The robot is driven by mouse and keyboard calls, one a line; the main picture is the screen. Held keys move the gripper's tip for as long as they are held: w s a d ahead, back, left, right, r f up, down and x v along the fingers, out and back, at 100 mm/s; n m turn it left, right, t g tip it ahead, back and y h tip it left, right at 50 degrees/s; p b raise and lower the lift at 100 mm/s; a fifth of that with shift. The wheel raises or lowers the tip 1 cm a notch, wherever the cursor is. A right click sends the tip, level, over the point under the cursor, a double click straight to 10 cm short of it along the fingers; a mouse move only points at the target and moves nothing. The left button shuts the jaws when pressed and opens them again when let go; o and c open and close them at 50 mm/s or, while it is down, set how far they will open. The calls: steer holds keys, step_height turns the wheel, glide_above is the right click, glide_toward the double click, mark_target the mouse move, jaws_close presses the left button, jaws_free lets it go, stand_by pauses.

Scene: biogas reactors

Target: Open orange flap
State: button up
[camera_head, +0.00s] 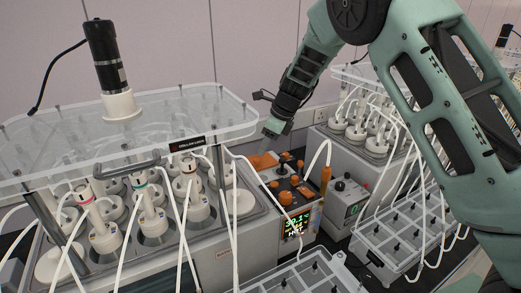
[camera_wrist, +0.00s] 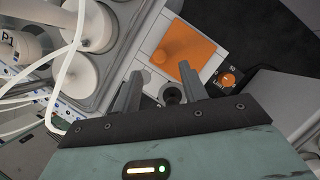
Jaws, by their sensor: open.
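The orange flap (camera_wrist: 202,50) is a flat square orange plate with a raised round orange part on it, set in a pale housing. It lies flat, just beyond my fingertips in the wrist view. In the head view the orange flap (camera_head: 263,161) shows at the back of the control unit, partly hidden. My gripper (camera_wrist: 160,82) is open with nothing between its fingers. In the head view my gripper (camera_head: 272,129) is above and close to the flap; I cannot tell whether it touches it.
The control unit carries several orange knobs (camera_head: 286,198) and a lit display (camera_head: 296,222). A reactor bath with a clear lid (camera_head: 130,120) and white tubes stands to the left. A grey box (camera_head: 346,204) and a clear bottle rack (camera_head: 400,235) are to the right.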

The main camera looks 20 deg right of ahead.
mark_target(258, 159)
steer(key=shift+p+x, duration=0.55)
steer(key=shift+x, duration=1.85)
steer(key=shift+r, duration=0.1)
jaws_close()
